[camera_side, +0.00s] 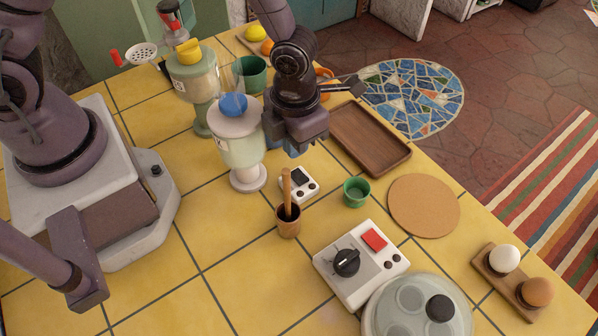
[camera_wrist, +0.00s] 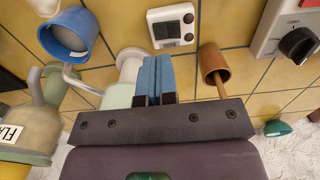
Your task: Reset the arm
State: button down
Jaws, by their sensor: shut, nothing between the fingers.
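My gripper (camera_side: 296,150) hangs above the yellow tiled counter in the side view, right of the jar with the blue top. In the wrist view its two blue fingers (camera_wrist: 153,78) are together with nothing between them. The small white device with a dark screen (camera_side: 308,192) lies below and in front of the gripper; it also shows in the wrist view (camera_wrist: 160,30). The brown cup (camera_side: 289,224) with a wooden stick stands near it, apart from the fingers. The cup also shows in the wrist view (camera_wrist: 215,67).
A glass jar with a blue top (camera_side: 240,150) stands close left of my gripper. A wooden tray (camera_side: 384,157) lies to the right. A green cup (camera_side: 356,191), a cork mat (camera_side: 424,206) and a white box with a black knob (camera_side: 338,291) are nearer the front.

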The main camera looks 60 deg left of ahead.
jog(key=shift+r, duration=0.65)
jog(key=s+a+r+n+t, duration=0.1)
jog(key=a+r+n, duration=0.3)
jog(key=r+n, duration=0.35)
jog(key=s+a+r+n+t+y, duration=0.1)
jog(key=s+a+r+n+t, duration=0.1)
jog(key=a+r+n, duration=0.35)
jog(key=s+a+r+n+t, duration=0.1)
jog(key=a+r+n, duration=0.1)
jog(key=r+n, duration=0.65)
jog(key=s+a+r+n, duration=0.1)
jog(key=s+n, duration=0.2)
jog(key=n, duration=0.4)
jog(key=s+a+r+n+t+h, duration=0.1)
jog(key=s+r+n, duration=0.1)
jog(key=s+n, duration=0.2)
jog(key=n, duration=0.3)
jog(key=shift+a+r+t, duration=0.25)
jog(key=shift+r+t, duration=0.05)
